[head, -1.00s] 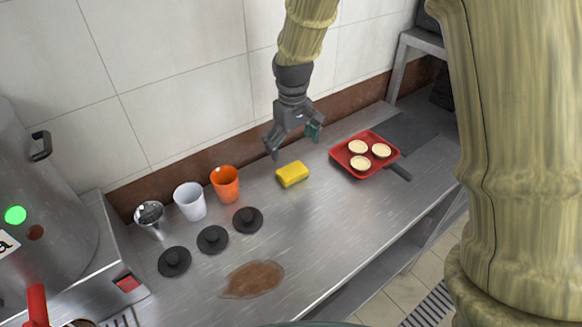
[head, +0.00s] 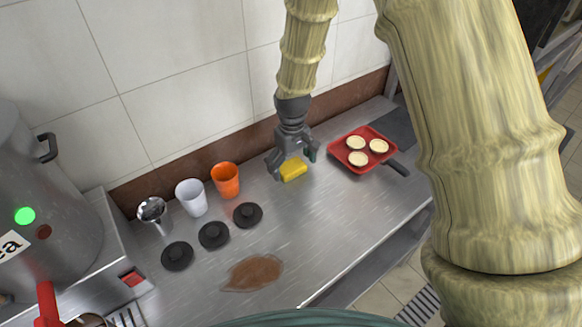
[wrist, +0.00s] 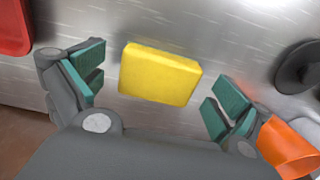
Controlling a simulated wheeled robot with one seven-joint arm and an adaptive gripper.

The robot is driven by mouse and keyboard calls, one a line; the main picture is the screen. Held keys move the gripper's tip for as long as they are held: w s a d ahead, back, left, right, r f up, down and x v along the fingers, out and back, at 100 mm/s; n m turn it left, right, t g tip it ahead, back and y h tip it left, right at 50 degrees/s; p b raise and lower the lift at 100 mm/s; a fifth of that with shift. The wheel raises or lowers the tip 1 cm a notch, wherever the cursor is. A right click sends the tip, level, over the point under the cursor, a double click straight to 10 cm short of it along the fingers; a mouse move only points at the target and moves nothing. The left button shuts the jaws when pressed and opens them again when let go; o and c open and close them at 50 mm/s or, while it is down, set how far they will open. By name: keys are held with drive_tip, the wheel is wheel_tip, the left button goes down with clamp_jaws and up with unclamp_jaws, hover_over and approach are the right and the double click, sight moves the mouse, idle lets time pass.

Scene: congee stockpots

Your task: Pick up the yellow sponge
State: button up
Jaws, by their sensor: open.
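The yellow sponge (head: 293,171) lies on the steel counter, between the orange cup and the red tray. My gripper (head: 292,164) is open and directly above it, pointing down, and hides part of its back side in the head view. In the wrist view the sponge (wrist: 160,74) shows whole, between and slightly ahead of the two teal-padded fingers of my gripper (wrist: 156,92). Clear gaps show on both sides of it in that view. Nothing is held.
The orange cup (head: 226,181) stands left of the sponge, with a white cup (head: 191,198) and a metal cup (head: 153,212) beyond. Several black lids (head: 214,235) lie in front. The red tray (head: 343,159) holding pale tarts is at right. A brown spill (head: 254,273) marks the counter.

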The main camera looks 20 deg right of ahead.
sight(292, 169)
drive_tip(key=shift+f, duration=0.2)
drive_tip(key=shift+c, duration=0.2)
drive_tip(key=c, duration=0.9)
drive_tip(key=shift+r+b, duration=0.35)
drive_tip(key=shift+r, duration=0.35)
drive_tip(key=shift+s+r+b, duration=0.2)
drive_tip(key=shift+r+b, duration=0.05)
drive_tip(key=shift+r, duration=0.3)
drive_tip(key=shift+s+r+b, duration=0.2)
drive_tip(key=shift+r, duration=0.3)
drive_tip(key=s+b, duration=0.1)
drive_tip(key=s, duration=0.4)
drive_tip(key=s+a+r+b, duration=0.1)
drive_tip(key=s, duration=0.4)
drive_tip(key=s+a+b, duration=0.1)
drive_tip(key=s, duration=0.4)
drive_tip(key=shift+a+r, duration=0.25)
